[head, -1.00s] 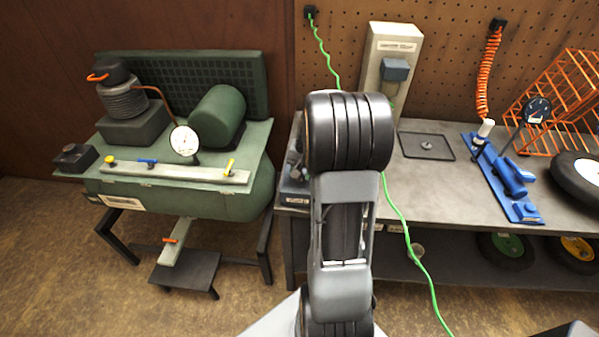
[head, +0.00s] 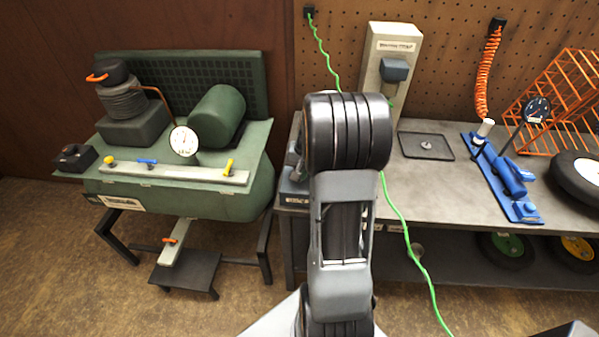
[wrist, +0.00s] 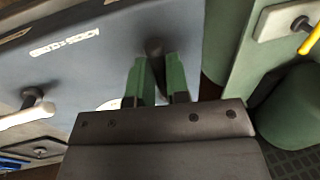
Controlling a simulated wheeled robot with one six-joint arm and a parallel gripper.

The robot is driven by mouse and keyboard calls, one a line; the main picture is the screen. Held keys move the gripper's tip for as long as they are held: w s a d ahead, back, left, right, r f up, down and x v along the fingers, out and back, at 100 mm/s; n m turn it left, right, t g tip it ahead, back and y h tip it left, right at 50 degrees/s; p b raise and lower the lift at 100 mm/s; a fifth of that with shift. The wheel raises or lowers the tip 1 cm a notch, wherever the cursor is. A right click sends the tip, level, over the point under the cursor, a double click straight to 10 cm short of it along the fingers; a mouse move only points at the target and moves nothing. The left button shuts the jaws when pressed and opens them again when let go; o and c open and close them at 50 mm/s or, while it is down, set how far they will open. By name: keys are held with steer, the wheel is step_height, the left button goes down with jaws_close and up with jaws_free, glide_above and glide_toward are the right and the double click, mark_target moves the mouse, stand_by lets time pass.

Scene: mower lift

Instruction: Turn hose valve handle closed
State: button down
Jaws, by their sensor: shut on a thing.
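My gripper (wrist: 163,80) has green fingers, close together on a dark, knob-like piece (wrist: 153,48) in the wrist view. Most of that piece is hidden between the fingers, and I cannot tell for sure that it is the hose valve handle. In the head view my own arm hides the gripper and what it holds. A yellow handle (wrist: 311,38) shows at the upper right of the wrist view, apart from the fingers. In the head view, the green compressor (head: 225,205) carries a pale bar (head: 190,175) with a yellow handle (head: 229,167) at its right end and a blue handle (head: 147,162).
The workbench (head: 455,190) stands right of the compressor. A green hose (head: 400,215) hangs down over its front. A blue tool (head: 512,178), a black tray (head: 420,150) and a wheel (head: 578,176) rest on it. A round gauge (head: 184,141) stands on the compressor.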

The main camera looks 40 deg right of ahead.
steer(key=m, duration=0.4)
steer(key=shift+w+a+r+m+h+p, duration=0.1)
steer(key=shift+a+m+h+p, duration=0.05)
steer(key=shift+m+h+p, duration=0.2)
steer(key=m+h+p, duration=0.1)
steer(key=m, duration=0.4)
steer(key=shift+w+t, duration=0.1)
steer(key=shift+t, duration=0.2)
steer(key=m+h, duration=0.1)
steer(key=m, duration=0.3)
steer(key=shift+w+m+p, duration=0.15)
steer(key=shift+m+p, duration=0.15)
steer(key=shift+m, duration=0.05)
steer(key=shift+m+h+b, duration=0.25)
steer(key=shift+m+b, duration=0.35)
steer(key=shift+m, duration=1.1)
steer(key=c, duration=1.1)
jaws_free()
steer(key=v, duration=1.3)
steer(key=shift+w+r, duration=0.3)
steer(key=shift+r, duration=0.15)
